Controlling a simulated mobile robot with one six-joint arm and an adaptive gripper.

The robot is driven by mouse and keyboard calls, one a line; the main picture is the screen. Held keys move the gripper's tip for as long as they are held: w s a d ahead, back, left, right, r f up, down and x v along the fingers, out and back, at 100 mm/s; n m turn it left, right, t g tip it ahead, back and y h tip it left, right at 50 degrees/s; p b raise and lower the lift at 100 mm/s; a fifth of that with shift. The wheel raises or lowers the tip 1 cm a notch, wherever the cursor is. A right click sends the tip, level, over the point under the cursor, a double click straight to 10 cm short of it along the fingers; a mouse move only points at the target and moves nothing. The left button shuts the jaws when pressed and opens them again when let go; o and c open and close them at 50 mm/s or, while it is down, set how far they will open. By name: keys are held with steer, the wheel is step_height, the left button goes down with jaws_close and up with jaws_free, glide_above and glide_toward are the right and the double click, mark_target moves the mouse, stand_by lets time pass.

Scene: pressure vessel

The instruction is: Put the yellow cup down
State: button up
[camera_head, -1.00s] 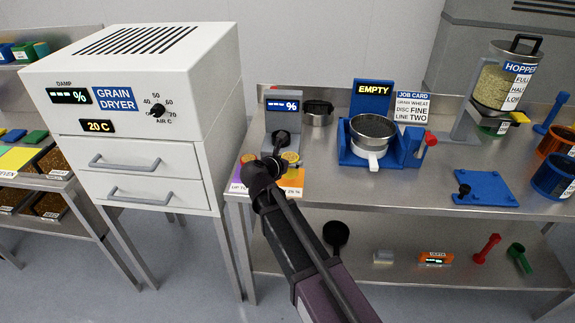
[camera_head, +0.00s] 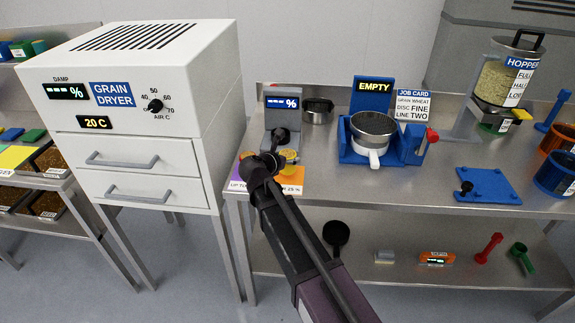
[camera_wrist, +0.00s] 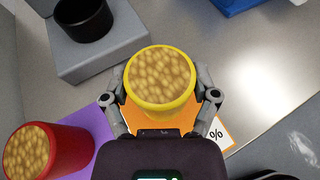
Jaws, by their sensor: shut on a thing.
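The yellow cup (camera_wrist: 160,80) is full of tan grain and sits upright between the fingers of my gripper (camera_wrist: 162,95) in the wrist view. My gripper is shut on it. An orange patch (camera_wrist: 150,120) shows just below the cup; I cannot tell whether the cup touches it. In the head view, my arm hides most of the cup, and only a bit of yellow (camera_head: 290,155) shows beside my gripper (camera_head: 278,158), over the left end of the steel bench (camera_head: 330,180).
A red cup of grain (camera_wrist: 48,150) stands on a purple patch (camera_wrist: 90,140) at left. The grey meter (camera_head: 281,110) with its black cup (camera_wrist: 84,18) is just behind. A blue stand (camera_head: 350,150) holds a pan to the right. The grain dryer (camera_head: 140,110) is left.

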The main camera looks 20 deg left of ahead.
steer(key=shift+f+b, duration=0.55)
steer(key=shift+f, duration=0.3)
steer(key=shift+f, duration=0.15)
steer(key=o, duration=1.1)
steer(key=shift+r, duration=0.3)
steer(key=p+v, duration=0.4)
steer(key=v, duration=0.8)
steer(key=shift+f+p, duration=0.15)
steer(key=shift+p, duration=0.15)
